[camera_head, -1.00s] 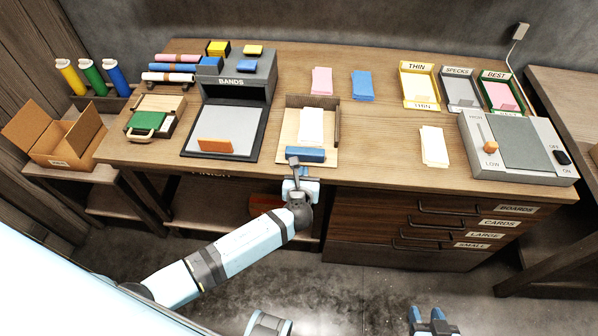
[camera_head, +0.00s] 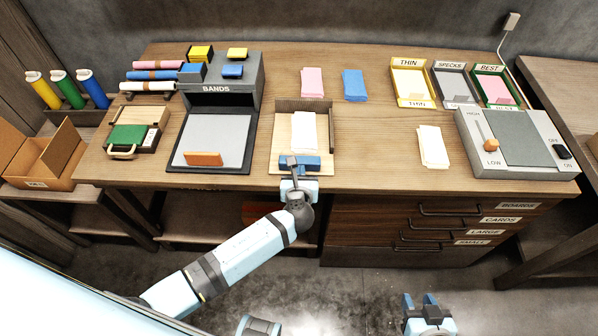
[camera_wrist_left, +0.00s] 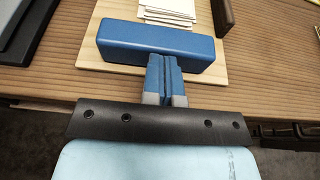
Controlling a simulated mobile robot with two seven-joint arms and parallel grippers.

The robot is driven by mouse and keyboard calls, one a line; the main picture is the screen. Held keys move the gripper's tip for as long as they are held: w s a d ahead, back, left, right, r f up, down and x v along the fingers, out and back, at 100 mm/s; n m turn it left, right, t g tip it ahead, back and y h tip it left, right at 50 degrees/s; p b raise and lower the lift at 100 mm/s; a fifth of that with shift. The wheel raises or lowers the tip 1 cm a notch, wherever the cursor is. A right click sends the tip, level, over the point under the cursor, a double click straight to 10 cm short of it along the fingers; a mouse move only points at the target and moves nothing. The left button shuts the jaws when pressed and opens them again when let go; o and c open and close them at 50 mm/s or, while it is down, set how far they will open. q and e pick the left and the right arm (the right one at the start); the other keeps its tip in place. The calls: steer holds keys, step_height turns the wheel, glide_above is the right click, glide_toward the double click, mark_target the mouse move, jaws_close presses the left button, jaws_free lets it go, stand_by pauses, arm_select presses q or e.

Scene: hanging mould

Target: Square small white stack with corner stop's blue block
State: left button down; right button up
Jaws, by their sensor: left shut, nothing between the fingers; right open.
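The small white stack (camera_head: 303,131) lies on the wooden corner stop (camera_head: 289,107), whose raised walls run along its back and right side. In the left wrist view the near edge of the stack (camera_wrist_left: 168,10) looks slightly uneven. The blue block (camera_head: 312,164) lies across the front of the corner stop's board, just in front of the stack; it also shows in the left wrist view (camera_wrist_left: 158,45). My left gripper (camera_head: 291,165) is shut and empty, its fingertips at the front face of the blue block, apparently touching it. My right gripper (camera_head: 421,300) is open and empty, low in front of the desk.
The BANDS stand (camera_head: 216,90) with a grey pad is left of the corner stop. Pink (camera_head: 313,82) and blue (camera_head: 354,85) stacks lie behind. A cream stack (camera_head: 433,147) and a grey slider device (camera_head: 516,140) are to the right. Desk surface between is clear.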

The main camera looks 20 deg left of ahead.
mark_target(300, 157)
arm_select(q)
steer(key=shift+w, duration=0.1)
steer(key=w, duration=0.1)
steer(key=w+a, duration=0.1)
steer(key=w, duration=0.3)
steer(key=shift+w+a+r+p, duration=0.1)
steer(key=shift+w+a+p, duration=0.2)
steer(key=shift+p, duration=0.1)
steer(key=shift+w+a, duration=0.1)
steer(key=shift+a, duration=0.05)
steer(key=shift+r, duration=0.15)
